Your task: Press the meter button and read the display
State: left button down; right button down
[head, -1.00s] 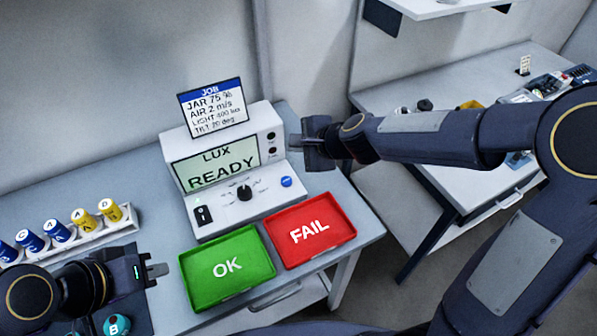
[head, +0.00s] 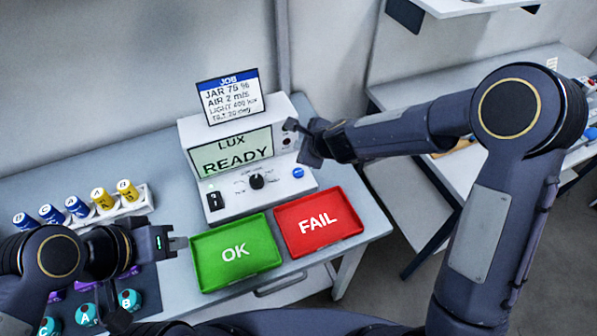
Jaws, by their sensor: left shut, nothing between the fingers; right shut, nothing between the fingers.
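The white meter (head: 216,206) stands on the table, its display (head: 231,152) reading "LUX READY". A black knob (head: 257,181), a black switch (head: 215,201) and a round blue button (head: 298,172) are on its sloping front panel. A job card (head: 229,97) on top reads JAR 75 %, AIR 2 m/s, LIGHT 400 lux, TILT 20 deg. My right gripper (head: 291,125) is shut and empty, in front of the meter's upper right side, above the blue button and apart from it in the picture. My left gripper (head: 183,243) is shut and empty, just left of the green tray.
A green OK tray (head: 200,278) and a red FAIL tray (head: 352,226) lie before the meter. A white rack (head: 140,205) with several blue and yellow vials stands at left. Several teal-capped items (head: 86,314) are by my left arm. A second table (head: 400,90) is at right.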

aim_at(301, 174)
notch_tip(301, 174, down, 8)
jog(key=b, duration=0.7)
jog(key=shift+f+b, duration=0.2)
jog(key=shift+b, duration=0.2)
dwell(1.3)
jog(key=shift+f+b, duration=0.4)
jog(key=shift+f+b, duration=0.45)
dwell(0.5)
jog(key=shift+r, duration=0.1)
jog(key=shift+r+p, duration=0.8)
jog(key=shift+p, duration=0.1)
notch_tip(301, 174, up, 5)
jog(key=p, duration=0.5)
